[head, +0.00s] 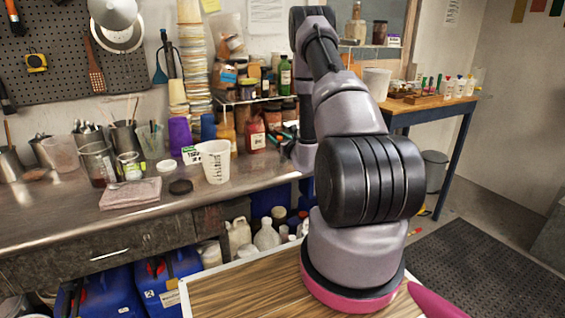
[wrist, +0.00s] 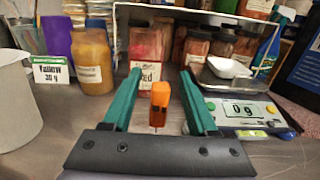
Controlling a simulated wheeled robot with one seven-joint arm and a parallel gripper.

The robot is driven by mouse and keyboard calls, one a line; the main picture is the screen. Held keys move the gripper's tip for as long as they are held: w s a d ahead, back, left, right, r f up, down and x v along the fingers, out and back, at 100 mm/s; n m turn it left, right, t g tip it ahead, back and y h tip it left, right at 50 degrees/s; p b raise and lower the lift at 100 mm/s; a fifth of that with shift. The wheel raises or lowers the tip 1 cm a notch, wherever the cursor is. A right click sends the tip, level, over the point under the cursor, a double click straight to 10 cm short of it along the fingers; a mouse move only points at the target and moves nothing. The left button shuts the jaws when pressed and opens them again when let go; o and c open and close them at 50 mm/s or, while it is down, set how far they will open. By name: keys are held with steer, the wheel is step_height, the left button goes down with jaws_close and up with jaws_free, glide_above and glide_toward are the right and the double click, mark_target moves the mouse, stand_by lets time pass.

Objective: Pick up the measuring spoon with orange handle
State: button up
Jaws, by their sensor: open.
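An upright orange handle (wrist: 160,97) shows in the middle of the wrist view, with a thin dark part below it. It looks like the measuring spoon with orange handle; its bowl is not visible. My gripper (wrist: 160,76) is open, with one green finger on each side of the handle and gaps between. I see nothing held in it. In the head view my gripper (head: 284,138) is small and partly hidden by my arm, low over the bench's right end.
A scale (wrist: 247,113) with a white weighing dish (wrist: 228,68) stands right of my gripper. A white beaker (wrist: 14,100) and a "Yellow 30 g" card (wrist: 49,74) are at left.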

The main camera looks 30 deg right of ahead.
steer(key=shift+w, duration=0.9)
jaws_close()
steer(key=shift+r, duration=0.15)
step_height(320, 180, up, 10)
